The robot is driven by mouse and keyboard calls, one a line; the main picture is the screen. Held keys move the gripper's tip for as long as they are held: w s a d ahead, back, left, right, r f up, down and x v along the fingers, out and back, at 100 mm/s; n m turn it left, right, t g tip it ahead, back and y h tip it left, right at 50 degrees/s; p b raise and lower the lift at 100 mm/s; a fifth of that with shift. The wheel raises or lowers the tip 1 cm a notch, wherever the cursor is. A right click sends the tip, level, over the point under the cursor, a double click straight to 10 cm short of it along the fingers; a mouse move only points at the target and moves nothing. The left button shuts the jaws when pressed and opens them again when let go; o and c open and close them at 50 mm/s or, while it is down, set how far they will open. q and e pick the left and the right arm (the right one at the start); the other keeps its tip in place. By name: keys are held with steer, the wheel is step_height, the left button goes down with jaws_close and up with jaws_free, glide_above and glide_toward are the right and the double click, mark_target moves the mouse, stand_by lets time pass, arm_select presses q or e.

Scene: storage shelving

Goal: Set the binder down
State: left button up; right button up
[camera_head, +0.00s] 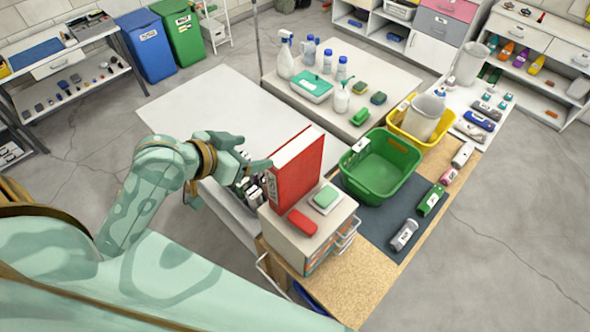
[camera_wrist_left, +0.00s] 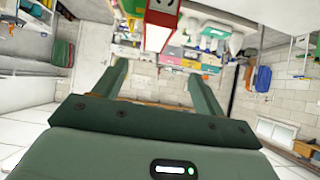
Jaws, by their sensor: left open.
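The red binder (camera_head: 299,160) stands upright on top of a small white drawer unit (camera_head: 285,238), its labelled spine toward the lower left. My left gripper (camera_head: 262,174) is open just left of the binder, at its spine side. In the left wrist view the two fingers of my left gripper (camera_wrist_left: 161,66) are spread with nothing between them, and the binder (camera_wrist_left: 160,28) shows beyond their tips. I cannot tell whether a fingertip touches it. My right gripper is not in view.
A red box (camera_head: 302,222) and a green-and-white item (camera_head: 326,198) lie on the drawer unit near the binder. A green basket (camera_head: 381,168) stands right of it on the bench. A white table (camera_head: 205,110) behind my left arm is mostly bare.

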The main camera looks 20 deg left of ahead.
mark_target(292, 148)
arm_select(q)
steer(key=x, duration=1)
steer(key=shift+w+d+r, duration=0.15)
steer(key=shift+d, duration=0.05)
steer(key=x, duration=0.6)
steer(key=shift+s+d+p, duration=0.25)
steer(key=shift+d+p, duration=0.1)
steer(key=shift+p, duration=0.05)
steer(key=shift+s+a, duration=0.1)
steer(key=shift+s, duration=0.05)
steer(key=c, duration=0.7)
jaws_close()
